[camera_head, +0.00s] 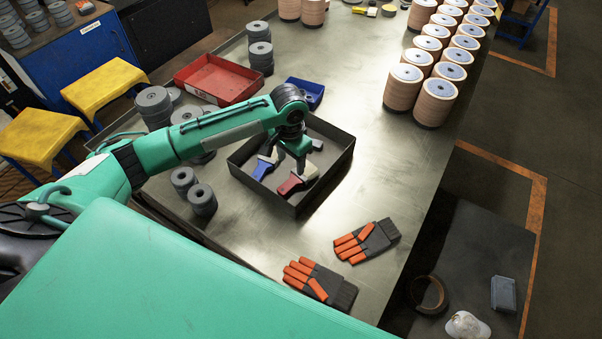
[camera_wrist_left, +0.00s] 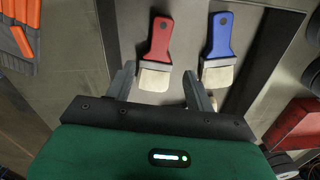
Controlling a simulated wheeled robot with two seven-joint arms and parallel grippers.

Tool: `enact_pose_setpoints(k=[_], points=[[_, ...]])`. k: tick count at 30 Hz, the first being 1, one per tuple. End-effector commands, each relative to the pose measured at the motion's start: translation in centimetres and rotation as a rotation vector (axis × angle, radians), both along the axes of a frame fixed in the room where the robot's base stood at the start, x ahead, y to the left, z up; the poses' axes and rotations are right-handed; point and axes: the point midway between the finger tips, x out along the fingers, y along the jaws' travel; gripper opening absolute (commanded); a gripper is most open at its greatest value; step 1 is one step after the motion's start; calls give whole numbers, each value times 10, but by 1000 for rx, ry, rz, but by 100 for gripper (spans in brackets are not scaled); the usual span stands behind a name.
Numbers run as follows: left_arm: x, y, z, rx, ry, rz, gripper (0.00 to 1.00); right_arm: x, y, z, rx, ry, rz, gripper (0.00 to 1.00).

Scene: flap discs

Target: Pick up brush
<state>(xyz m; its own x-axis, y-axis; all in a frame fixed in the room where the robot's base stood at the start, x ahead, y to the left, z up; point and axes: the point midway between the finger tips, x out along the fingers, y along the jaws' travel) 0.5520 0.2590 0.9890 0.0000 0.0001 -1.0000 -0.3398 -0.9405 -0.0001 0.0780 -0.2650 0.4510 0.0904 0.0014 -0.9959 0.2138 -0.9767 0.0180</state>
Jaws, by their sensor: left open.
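Two brushes lie in a black tray (camera_head: 327,184) on the metal table. One brush has a red handle (camera_head: 290,184) and the other a blue handle (camera_head: 262,170); both have pale bristles. The red brush also shows in the left wrist view (camera_wrist_left: 158,50), and so does the blue brush (camera_wrist_left: 219,50). My left gripper (camera_head: 290,170) is over the tray, open and empty. In the left wrist view its fingers (camera_wrist_left: 160,85) stand apart, with the red brush's bristles between them in the picture. The gap in height to the brushes is hard to judge. My right gripper is out of view.
The tray's raised walls surround the brushes. A red bin (camera_head: 218,80) and a small blue bin (camera_head: 306,92) stand behind it. Grey disc stacks (camera_head: 203,198) stand to the left. Two orange-and-black gloves (camera_head: 366,241) lie in front. The table to the right of the tray is clear.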

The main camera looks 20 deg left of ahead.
Motion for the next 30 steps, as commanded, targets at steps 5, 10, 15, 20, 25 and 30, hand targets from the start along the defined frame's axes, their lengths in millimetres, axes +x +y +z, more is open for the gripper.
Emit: enact_pose_setpoints(k=[5,10,15,20,25,30], points=[[-1,-1,-29,0,2,-1,55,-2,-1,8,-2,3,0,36],[-1,0,-40,1,0,-1,55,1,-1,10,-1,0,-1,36],[-5,-1,-57,1,3,-1,55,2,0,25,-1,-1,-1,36],[-6,-1,-81,0,1,-2,55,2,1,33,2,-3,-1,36],[-5,-1,-92,1,-1,-3,55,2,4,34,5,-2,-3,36],[-5,-1,-92,0,-2,-3,55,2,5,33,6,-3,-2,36]])
